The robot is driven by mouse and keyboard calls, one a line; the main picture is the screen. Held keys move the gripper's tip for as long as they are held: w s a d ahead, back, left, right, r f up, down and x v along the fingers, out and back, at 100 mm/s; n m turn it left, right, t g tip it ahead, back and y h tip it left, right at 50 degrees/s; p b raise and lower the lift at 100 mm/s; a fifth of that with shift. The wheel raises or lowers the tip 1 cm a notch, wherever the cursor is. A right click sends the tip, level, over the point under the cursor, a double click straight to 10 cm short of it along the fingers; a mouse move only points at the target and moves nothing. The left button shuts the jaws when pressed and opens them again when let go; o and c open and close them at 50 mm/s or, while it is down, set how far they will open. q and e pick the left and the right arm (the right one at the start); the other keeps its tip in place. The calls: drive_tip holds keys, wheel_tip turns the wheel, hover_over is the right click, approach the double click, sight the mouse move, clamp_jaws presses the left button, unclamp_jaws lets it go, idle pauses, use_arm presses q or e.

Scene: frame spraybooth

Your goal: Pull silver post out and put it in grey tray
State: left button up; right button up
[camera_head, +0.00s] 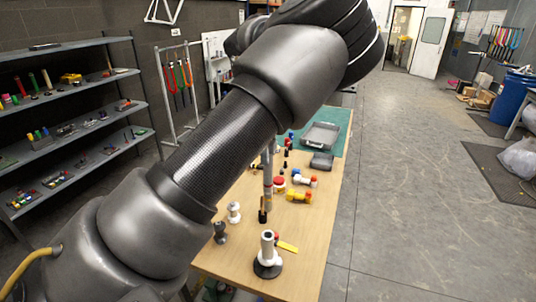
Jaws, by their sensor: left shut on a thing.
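My left arm crosses the head view from lower left to upper right and covers much of the table. My left gripper is mostly hidden behind this arm. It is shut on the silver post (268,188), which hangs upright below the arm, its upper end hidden. A pale upright tube on a round black base (268,261) stands at the near end of the table, with a dark opening at its top. The grey tray (320,136) lies on the green mat at the far end. My right gripper is not in view.
A smaller dark grey tray (321,161) stands in front of the grey tray. Red, yellow and white parts (300,196) lie mid-table. A white part (234,212) and a dark part (220,232) stand at the left. A yellow strip (288,247) lies beside the tube.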

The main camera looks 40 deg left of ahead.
use_arm(q)
drive_tip(key=shift+r, duration=4.85)
drive_tip(key=shift+f, duration=2.05)
